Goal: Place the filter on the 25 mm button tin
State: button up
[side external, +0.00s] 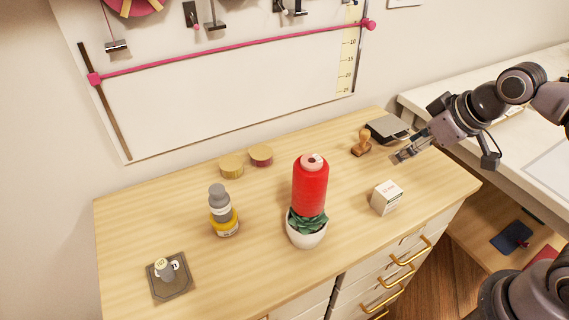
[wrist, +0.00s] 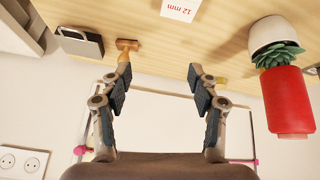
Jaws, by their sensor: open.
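My gripper (side external: 402,157) is open and empty above the right part of the wooden dresser top, near the stamp. In the wrist view its two fingers (wrist: 160,78) stand wide apart with nothing between them. Two round gold-lidded tins (side external: 231,166) (side external: 261,155) stand at the back of the top; I cannot read a size on either. A grey bottle-like piece with a yellow lower part (side external: 222,212) stands left of centre. A small grey cylinder (side external: 164,269) with a pale label sits on a dark square plate (side external: 182,287) at front left. I cannot tell which thing is the filter.
A wooden stamp (side external: 361,143) and a dark-and-silver device (side external: 388,129) are at back right.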

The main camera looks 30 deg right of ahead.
jog(key=s+d+f+m, duration=0.2)
jog(key=f, duration=0.1)
jog(key=shift+s+d+m+t, duration=0.2)
jog(key=shift+s+m+t, duration=0.15)
jog(key=shift+m+t, duration=0.05)
